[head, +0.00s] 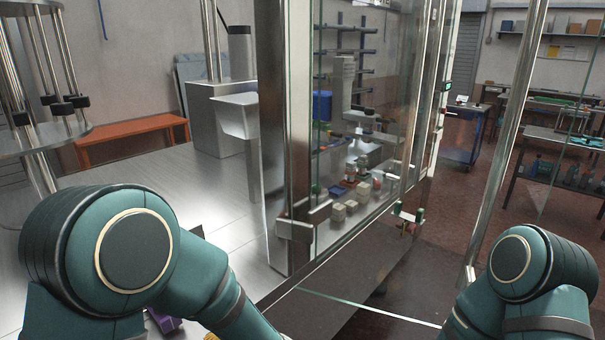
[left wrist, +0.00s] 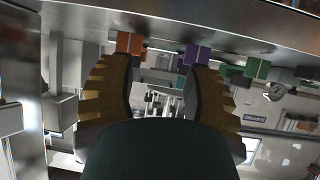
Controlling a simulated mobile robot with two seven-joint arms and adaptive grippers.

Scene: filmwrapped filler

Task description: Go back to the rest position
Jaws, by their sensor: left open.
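My left gripper (left wrist: 163,62) shows in the left wrist view with its two brown, ridged fingers spread wide and nothing between them. An orange block (left wrist: 130,43) and a purple block (left wrist: 196,54) appear beyond the fingertips, apart from each other; I cannot tell how far they are from the fingers. In the head view my two teal arms come in at the lower left and lower right.
A glass-walled metal frame (head: 300,130) stands close in front, with several small pale boxes (head: 345,210) behind the glass. An orange bench (head: 130,138) is at the back left. A blue cart (head: 462,135) and workbenches stand at the right. Green blocks (left wrist: 257,68) show in the wrist view.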

